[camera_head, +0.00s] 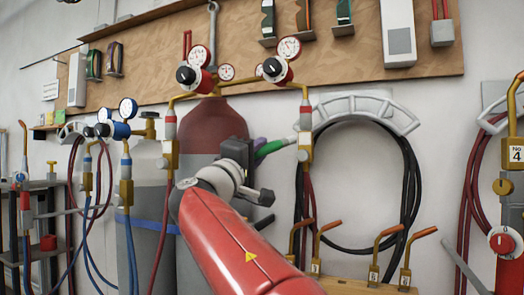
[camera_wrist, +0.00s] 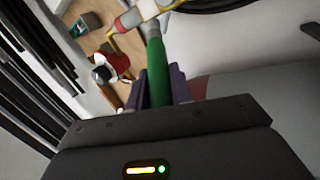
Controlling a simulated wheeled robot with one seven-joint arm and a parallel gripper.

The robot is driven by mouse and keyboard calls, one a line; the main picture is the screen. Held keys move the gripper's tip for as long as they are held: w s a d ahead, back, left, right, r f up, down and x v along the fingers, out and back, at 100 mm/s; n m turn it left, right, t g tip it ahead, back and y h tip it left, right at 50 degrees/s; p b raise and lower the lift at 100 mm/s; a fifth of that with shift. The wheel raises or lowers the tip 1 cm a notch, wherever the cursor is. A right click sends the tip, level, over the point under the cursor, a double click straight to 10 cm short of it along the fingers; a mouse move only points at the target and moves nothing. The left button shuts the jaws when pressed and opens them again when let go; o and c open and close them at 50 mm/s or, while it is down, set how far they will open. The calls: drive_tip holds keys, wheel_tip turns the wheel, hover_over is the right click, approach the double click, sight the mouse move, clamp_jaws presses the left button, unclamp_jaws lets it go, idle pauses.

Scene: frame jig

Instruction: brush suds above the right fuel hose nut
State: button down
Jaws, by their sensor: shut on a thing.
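My gripper (camera_head: 256,150) is shut on a green-handled brush (camera_head: 270,148), whose handle stands between purple jaws in the wrist view (camera_wrist: 156,75). The brush points right in the head view, and its pale tip end meets or overlaps the right-hand hose fitting. This fitting hangs below the right regulator (camera_head: 275,70), with a brass nut (camera_head: 306,152) at its lower part. In the wrist view the fitting (camera_wrist: 140,14) crosses the brush's far end. I cannot tell whether the bristles touch it, and no suds can be made out.
A red and grey cylinder (camera_head: 205,125) stands behind my arm. A coiled black hose (camera_head: 409,180) hangs from a grey bracket (camera_head: 366,108) to the right. Several torches with copper tips (camera_head: 330,228) stand low in front. Another regulator and hose set (camera_head: 126,130) stands left.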

drive_tip(key=s+a+b, duration=0.1)
drive_tip(key=s+a, duration=0.1)
drive_tip(key=s, duration=0.3)
drive_tip(key=shift+s+b, duration=0.3)
drive_tip(key=shift+s, duration=0.1)
drive_tip(key=s, duration=0.1)
drive_tip(key=s+a, duration=0.1)
drive_tip(key=shift+s, duration=0.4)
idle(0.6)
